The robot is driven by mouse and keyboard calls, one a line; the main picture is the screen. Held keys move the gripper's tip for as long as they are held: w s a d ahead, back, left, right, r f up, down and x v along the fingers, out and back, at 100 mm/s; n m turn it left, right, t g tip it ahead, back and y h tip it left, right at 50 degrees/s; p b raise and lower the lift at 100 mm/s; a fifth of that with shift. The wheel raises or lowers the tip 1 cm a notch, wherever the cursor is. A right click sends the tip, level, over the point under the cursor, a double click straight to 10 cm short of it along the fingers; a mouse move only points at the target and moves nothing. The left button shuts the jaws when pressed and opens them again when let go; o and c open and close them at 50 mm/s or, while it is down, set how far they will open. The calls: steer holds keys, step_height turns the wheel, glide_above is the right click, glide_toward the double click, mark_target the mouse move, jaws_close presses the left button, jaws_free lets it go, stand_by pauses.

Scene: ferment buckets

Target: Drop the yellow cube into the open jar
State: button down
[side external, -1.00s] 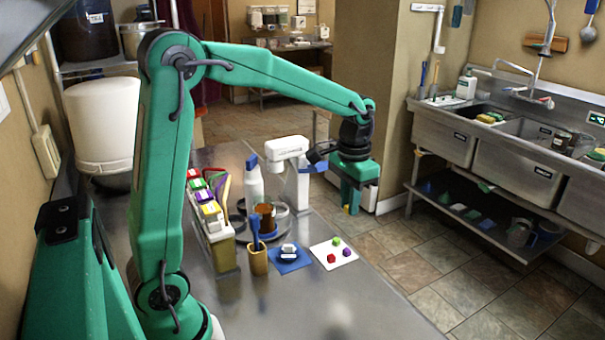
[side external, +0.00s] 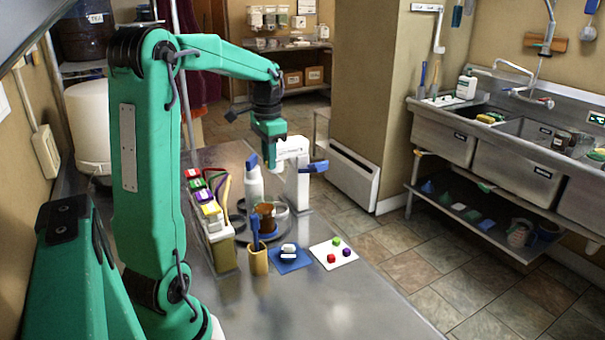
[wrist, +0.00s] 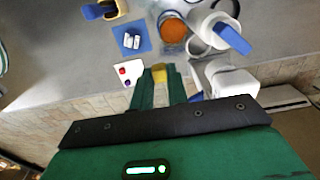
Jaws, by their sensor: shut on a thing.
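The yellow cube (wrist: 159,72) is pinched between the fingertips of my gripper (wrist: 160,78) in the wrist view. My gripper also shows in the side external view (side external: 269,139), raised over the far part of the counter, behind and above the jar. The cube is not clear in that view. The jar (side external: 266,217) is orange-brown and stands upright on the counter, beside the white stand. In the wrist view the jar (wrist: 172,30) shows as an orange round, ahead of my fingertips and apart from them.
A white stand machine (side external: 297,178) with a blue part is right of the jar. A white bottle (side external: 253,182) and a rack with coloured blocks (side external: 212,232) are left of it.

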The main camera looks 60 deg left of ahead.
steer(key=shift+s+a+r, duration=0.1)
steer(key=shift+s+a, duration=0.5)
steer(key=shift+a, duration=0.05)
step_height(320, 180, down, 6)
stand_by(0.6)
steer(key=c, duration=1.3)
jaws_free()
step_height(320, 180, up, 8)
